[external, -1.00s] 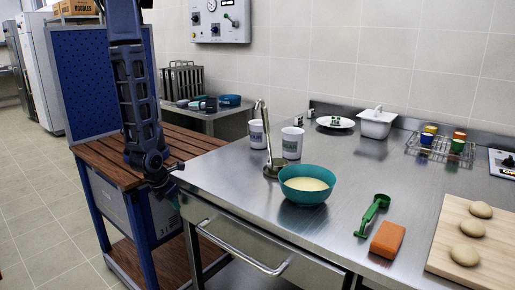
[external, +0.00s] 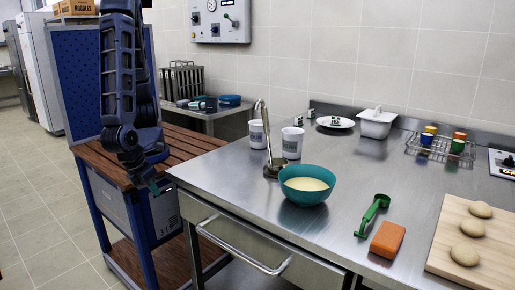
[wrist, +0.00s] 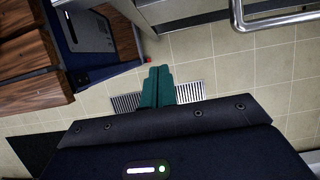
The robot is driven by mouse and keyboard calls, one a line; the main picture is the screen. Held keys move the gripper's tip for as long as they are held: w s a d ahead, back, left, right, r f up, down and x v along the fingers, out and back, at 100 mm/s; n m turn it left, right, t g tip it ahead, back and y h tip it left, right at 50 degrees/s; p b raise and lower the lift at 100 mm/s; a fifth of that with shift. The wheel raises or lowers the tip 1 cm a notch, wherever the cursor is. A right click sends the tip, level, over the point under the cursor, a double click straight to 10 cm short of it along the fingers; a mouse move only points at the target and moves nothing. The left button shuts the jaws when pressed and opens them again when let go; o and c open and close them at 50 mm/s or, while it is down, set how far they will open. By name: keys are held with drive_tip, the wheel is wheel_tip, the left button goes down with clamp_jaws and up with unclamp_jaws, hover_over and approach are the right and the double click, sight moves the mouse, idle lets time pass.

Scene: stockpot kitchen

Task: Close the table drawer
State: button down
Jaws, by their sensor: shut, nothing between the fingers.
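The steel table drawer (external: 262,246) sits under the front edge of the steel table (external: 240,180), with a bar handle (external: 245,250) across its front. I cannot tell how far out it stands. The handle (wrist: 285,18) also shows at the top right of the wrist view. My gripper (external: 153,188) is left of the table's left front corner, apart from the drawer and its handle. In the wrist view its teal fingers (wrist: 158,85) are together and empty, above the floor.
A wood-topped cart (external: 185,150) with a blue frame and a grey box (external: 160,215) stands close behind my gripper. A teal bowl (external: 306,186), a green scoop (external: 375,212) and an orange sponge (external: 387,239) are on the table. A floor grate (wrist: 190,92) lies below the fingers.

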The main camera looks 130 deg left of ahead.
drive_tip(key=w+d+f, duration=0.1)
drive_tip(key=w+d, duration=0.3)
drive_tip(key=w, duration=0.5)
drive_tip(key=w+d, duration=0.3)
drive_tip(key=w, duration=0.5)
drive_tip(key=a+f, duration=0.8)
drive_tip(key=shift+w+f+y, duration=0.2)
drive_tip(key=shift+f+y, duration=0.1)
drive_tip(key=shift+y, duration=0.1)
drive_tip(key=shift+a, duration=2.65)
